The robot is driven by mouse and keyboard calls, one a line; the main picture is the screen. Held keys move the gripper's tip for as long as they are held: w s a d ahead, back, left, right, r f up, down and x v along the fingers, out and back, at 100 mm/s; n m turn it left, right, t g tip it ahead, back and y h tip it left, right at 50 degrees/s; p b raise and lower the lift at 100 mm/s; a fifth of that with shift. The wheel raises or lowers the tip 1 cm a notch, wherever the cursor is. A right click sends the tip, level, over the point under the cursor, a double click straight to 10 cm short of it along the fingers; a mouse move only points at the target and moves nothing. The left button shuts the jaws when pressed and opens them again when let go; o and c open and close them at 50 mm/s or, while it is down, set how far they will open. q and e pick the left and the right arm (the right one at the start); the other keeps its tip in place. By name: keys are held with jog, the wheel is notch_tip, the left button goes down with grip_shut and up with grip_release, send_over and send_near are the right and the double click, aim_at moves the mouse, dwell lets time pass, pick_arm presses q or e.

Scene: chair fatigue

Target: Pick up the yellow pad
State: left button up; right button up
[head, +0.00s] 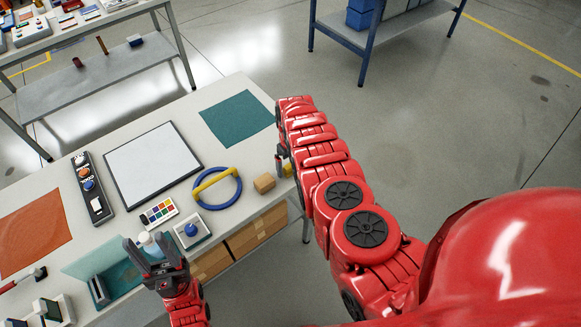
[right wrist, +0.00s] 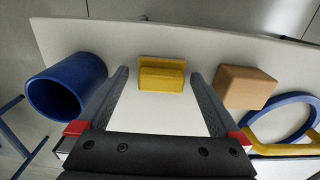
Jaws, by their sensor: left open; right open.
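The yellow pad (right wrist: 162,75) is a small yellow block with a raised back edge. In the right wrist view it lies on the pale tabletop (right wrist: 215,47), just ahead of and between my right fingertips (right wrist: 159,77), apparently with a gap on both sides. My right gripper is open and empty. In the head view my right arm mostly hides it, and only a small yellow bit (head: 287,170) shows by the gripper. My left gripper (head: 148,246) is open at the table's front left, over the bench items and away from the pad.
A tan block (right wrist: 244,87) sits right of the pad. A blue ring with a yellow bar (head: 217,188) lies further left in the head view. A blue cylinder (right wrist: 67,86) is left of the right gripper. A white panel (head: 152,163) and teal mat (head: 237,117) lie behind.

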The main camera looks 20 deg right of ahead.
jog(key=shift+a+f, duration=0.1)
jog(key=shift+f, duration=0.05)
jog(key=c, duration=1.4)
